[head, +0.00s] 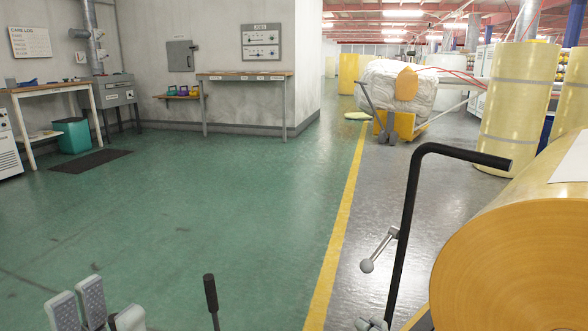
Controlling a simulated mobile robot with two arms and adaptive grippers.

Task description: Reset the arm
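A black bent arm (405,215) rises from the bottom edge in the head view, and its top bends right into a horizontal bar. A small metal lever with a ball knob (367,266) sits on its left side. A separate black-gripped lever (210,292) stands upright at the bottom centre-left; its base is cut off. My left gripper (98,306) is at the bottom left corner, left of this lever and apart from it. Its grey padded fingers look spread and hold nothing visible; its lower part is out of frame. My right gripper is not in view.
A large yellow tape roll (525,265) fills the lower right, beside the bent arm. A wrapped roll on a yellow cart (400,88) stands farther back. Tall yellow rolls (517,100) stand at right. The green floor (215,200) is clear; tables line the wall.

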